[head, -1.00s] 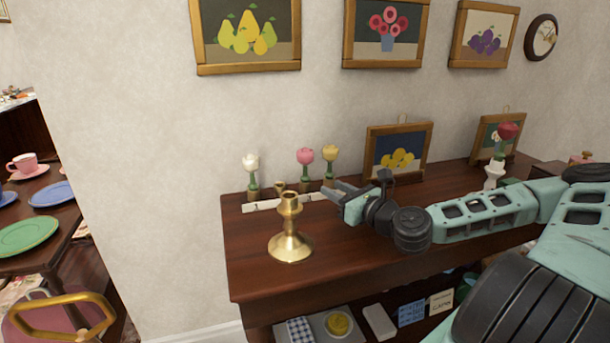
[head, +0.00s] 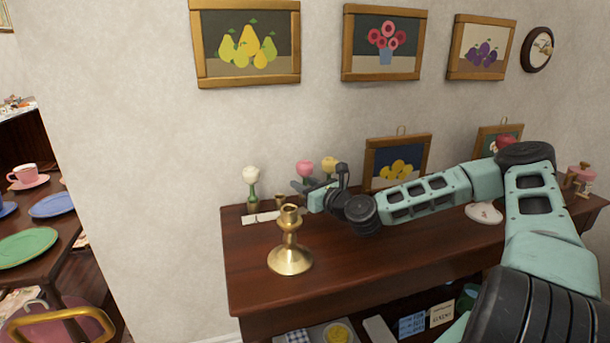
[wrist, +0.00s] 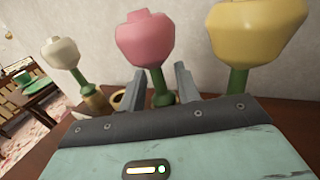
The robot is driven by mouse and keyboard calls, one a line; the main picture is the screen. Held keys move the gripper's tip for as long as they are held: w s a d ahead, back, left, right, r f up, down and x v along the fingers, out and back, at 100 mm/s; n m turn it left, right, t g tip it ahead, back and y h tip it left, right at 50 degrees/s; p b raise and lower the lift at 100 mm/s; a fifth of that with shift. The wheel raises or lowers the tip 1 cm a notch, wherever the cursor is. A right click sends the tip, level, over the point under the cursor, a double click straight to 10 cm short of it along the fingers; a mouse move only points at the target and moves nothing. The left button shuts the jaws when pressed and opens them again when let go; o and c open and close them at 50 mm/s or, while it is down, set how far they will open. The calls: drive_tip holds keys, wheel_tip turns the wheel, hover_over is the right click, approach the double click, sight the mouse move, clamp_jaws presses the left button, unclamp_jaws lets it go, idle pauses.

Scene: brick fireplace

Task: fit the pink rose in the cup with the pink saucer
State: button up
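The pink rose (head: 304,168) stands upright in the row at the back of the wooden sideboard, between a white rose (head: 251,173) and a yellow rose (head: 329,163). My gripper (head: 306,187) is at its stem, just below the bloom. In the wrist view the two fingers of my gripper (wrist: 163,90) stand on either side of the green stem of the pink rose (wrist: 148,40), with gaps showing. The pink cup (head: 24,172) sits on its pink saucer (head: 28,182) on the table at far left.
A brass candlestick (head: 290,245) stands on the sideboard (head: 350,275) in front of my gripper. A framed lemon picture (head: 397,162) leans on the wall behind my arm. Green (head: 26,246) and blue (head: 51,205) plates lie on the left table.

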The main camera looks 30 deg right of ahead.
clamp_jaws()
